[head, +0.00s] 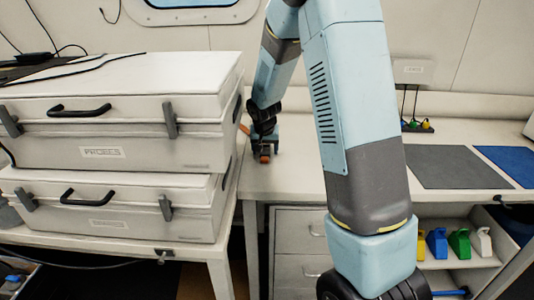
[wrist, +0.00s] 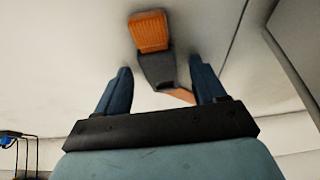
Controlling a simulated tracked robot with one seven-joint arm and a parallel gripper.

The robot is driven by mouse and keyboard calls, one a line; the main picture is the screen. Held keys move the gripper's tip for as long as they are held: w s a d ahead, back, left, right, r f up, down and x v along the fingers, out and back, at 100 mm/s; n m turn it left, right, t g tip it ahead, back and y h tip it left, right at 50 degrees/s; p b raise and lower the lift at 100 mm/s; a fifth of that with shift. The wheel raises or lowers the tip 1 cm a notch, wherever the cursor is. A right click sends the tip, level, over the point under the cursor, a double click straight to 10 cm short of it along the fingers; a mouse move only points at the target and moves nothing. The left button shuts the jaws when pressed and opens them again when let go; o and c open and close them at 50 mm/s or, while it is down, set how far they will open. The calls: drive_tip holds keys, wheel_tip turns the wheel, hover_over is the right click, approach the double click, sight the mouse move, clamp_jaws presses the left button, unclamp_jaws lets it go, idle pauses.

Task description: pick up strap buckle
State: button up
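The strap buckle (wrist: 157,68) has a dark grey body with an orange ribbed end (wrist: 150,33) and a piece of orange strap at its other end. In the wrist view it lies on the white surface. My gripper (wrist: 160,66) is open, with one blue finger to each side of the buckle's grey body and a visible gap on both sides. The orange end reaches past the fingertips. In the head view my gripper (head: 265,150) points down at the white counter, close to the cases. Only small orange bits of the buckle (head: 265,158) show there.
Two stacked white cases (head: 195,125) stand just left of my gripper. A grey mat (head: 450,167) and a blue mat (head: 510,163) lie on the counter (head: 300,180) at the right. Cables with coloured plugs (head: 417,126) are at the back. Bare counter lies between.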

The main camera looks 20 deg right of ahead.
sight(265, 149)
drive_tip(key=c, duration=1.1)
drive_tip(key=shift+c, duration=0.2)
drive_tip(key=shift+r, duration=0.7)
wheel_tip(265, 149, up, 2)
drive_tip(key=shift+r, duration=0.1)
drive_tip(key=s+a, duration=0.2)
drive_tip(key=s, duration=0.3)
drive_tip(key=s+a, duration=0.1)
drive_tip(key=s, duration=0.5)
drive_tip(key=s+a, duration=0.2)
drive_tip(key=s, duration=0.4)
drive_tip(key=shift+s+a, duration=0.1)
drive_tip(key=shift+a, duration=0.2)
